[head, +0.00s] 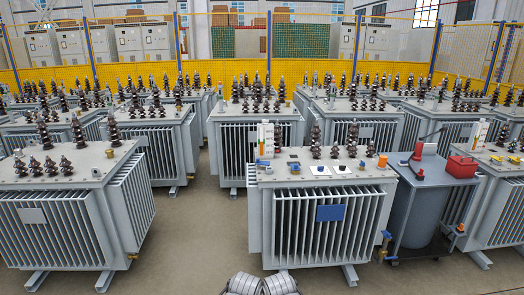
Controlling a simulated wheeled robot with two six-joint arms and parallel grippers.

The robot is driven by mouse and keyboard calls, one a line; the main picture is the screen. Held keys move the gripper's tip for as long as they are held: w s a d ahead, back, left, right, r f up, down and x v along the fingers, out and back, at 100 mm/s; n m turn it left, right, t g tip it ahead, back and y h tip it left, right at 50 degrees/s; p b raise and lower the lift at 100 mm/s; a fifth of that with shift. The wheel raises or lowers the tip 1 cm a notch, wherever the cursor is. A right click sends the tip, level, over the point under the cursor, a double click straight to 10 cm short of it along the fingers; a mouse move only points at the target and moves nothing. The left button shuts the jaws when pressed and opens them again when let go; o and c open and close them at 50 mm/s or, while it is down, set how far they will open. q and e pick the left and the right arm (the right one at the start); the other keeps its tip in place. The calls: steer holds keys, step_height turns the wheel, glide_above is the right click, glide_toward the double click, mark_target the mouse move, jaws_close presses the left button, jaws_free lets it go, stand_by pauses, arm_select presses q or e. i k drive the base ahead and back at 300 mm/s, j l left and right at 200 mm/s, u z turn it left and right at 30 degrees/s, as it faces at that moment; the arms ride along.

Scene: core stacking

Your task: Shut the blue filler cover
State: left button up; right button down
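A grey finned transformer (280,182) stands front and centre, with several dark ribbed bushings on its lid. A small blue fitting (263,163) sits at the left of the lid, beside a white gauge post. A second small blue piece (294,166) lies to its right. I cannot tell which is the filler cover, or whether either is open or shut. Two grey ribbed parts of my own body (262,284) show at the bottom edge, in front of the transformer and apart from it. No gripper fingers show.
Two small plates, one white and blue (320,170) and one white and black (343,170), and an orange cap (382,161) are on the same lid. A grey cart (420,200) with a red box (461,167) stands close right. Bare floor (190,235) lies left.

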mark_target(257, 162)
steer(key=i, duration=0.95)
steer(key=i+l+u, duration=0.15)
steer(key=i, duration=0.75)
steer(key=i+l+u, duration=0.1)
steer(key=i+u, duration=0.15)
steer(key=i, duration=0.2)
steer(key=i+l+u, duration=0.25)
steer(key=i, duration=0.25)
